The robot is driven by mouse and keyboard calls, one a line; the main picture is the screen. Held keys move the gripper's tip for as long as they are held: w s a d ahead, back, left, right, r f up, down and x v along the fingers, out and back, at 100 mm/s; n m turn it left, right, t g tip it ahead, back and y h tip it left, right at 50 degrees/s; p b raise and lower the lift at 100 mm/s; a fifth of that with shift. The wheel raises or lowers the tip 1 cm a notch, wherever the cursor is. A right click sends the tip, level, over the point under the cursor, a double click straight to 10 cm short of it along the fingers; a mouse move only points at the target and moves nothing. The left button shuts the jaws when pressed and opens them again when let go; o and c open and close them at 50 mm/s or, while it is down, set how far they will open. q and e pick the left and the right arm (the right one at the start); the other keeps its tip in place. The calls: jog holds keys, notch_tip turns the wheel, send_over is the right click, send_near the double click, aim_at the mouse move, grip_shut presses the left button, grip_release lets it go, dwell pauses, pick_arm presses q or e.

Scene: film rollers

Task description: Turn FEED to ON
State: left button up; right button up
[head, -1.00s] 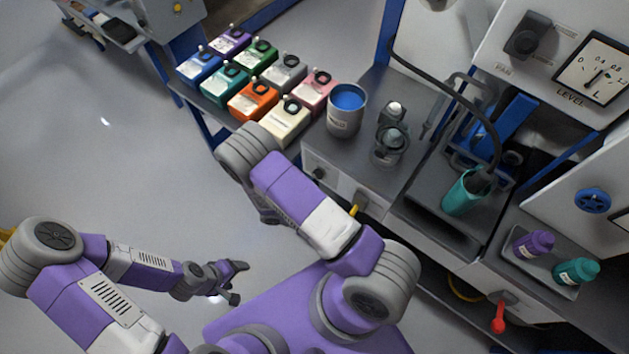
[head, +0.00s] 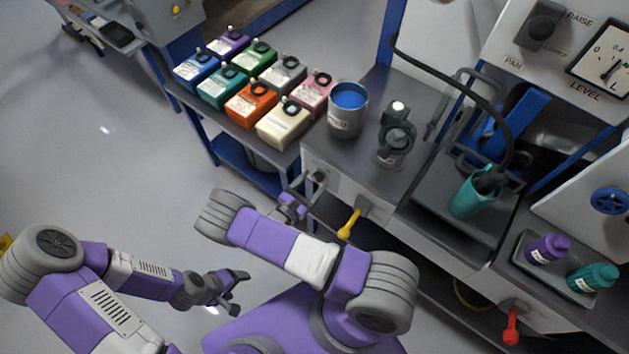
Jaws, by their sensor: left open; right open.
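No label reading FEED is legible in the head view. On the bench's front face are a small dark knob (head: 319,178), a yellow lever (head: 349,224) on a grey mount, and a red lever (head: 511,325) hanging down further right; I cannot tell which of them is FEED. My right gripper (head: 306,200) is open beside the bench front, close below and left of the dark knob; contact cannot be made out. Its forearm is partly hidden behind my upper arm links. My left gripper (head: 239,290) is open and empty above the floor, away from the bench.
Several coloured boxes (head: 249,103) sit on the side table. Floor at left is clear.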

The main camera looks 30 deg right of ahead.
jog(key=shift+x, duration=0.8)
jog(key=c, duration=1.1)
jog(key=shift+o, duration=0.2)
jog(key=shift+m, duration=0.3)
jog(key=m, duration=0.5)
jog(key=shift+m, duration=0.3)
jog(key=m, duration=0.5)
jog(key=shift+m, duration=0.3)
jog(key=shift+f, duration=0.1)
